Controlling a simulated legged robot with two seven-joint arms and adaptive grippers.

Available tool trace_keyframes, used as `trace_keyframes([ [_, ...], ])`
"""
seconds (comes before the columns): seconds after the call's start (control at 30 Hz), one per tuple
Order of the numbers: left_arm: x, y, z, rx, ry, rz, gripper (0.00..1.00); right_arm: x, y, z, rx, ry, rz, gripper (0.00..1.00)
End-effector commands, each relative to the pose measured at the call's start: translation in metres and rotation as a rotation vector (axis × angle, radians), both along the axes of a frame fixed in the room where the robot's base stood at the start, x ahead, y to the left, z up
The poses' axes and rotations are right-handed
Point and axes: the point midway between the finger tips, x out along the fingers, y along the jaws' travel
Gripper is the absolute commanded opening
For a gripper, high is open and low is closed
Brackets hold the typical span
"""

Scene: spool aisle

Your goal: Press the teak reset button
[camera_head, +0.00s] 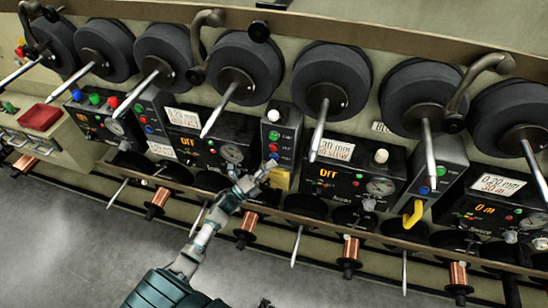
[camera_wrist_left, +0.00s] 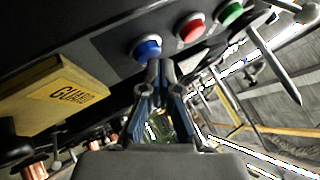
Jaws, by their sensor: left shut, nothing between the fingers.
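A small dark control box (camera_head: 284,125) in the middle of the head view carries a green, a red and a blue button in a column. The wrist view shows the blue button (camera_wrist_left: 147,47), the red button (camera_wrist_left: 190,27) and the green button (camera_wrist_left: 230,12). I see no clearly teak-coloured button, and no legible reset label. My left gripper (camera_head: 268,167) is shut and empty, at the blue button at the bottom of the column. In the wrist view its fingertips (camera_wrist_left: 160,68) are just below and right of the blue button; I cannot tell whether they touch it. My right gripper is not in view.
A yellow guard (camera_wrist_left: 62,95) marked GUARD sits beside the blue button. Large dark spools (camera_head: 246,70) with protruding metal rods line the machine above. Copper spools (camera_head: 350,250) and more rods stick out below. A yellow hook (camera_head: 412,213) is at the right.

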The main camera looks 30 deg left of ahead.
Motion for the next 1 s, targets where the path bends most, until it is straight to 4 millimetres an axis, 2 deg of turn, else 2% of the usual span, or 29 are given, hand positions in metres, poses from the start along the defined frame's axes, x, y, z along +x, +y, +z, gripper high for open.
trace_keyframes([
  [0.2, -0.012, -0.003, 0.002, 0.001, -0.001, 0.0, 0.0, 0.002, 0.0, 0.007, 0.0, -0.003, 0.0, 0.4],
  [0.57, -0.016, -0.004, 0.0, 0.0, 0.0, 0.0, 0.0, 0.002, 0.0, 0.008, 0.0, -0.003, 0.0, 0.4],
  [1.0, -0.061, -0.015, 0.001, -0.001, 0.001, 0.001, 0.0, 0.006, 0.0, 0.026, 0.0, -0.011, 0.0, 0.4],
])
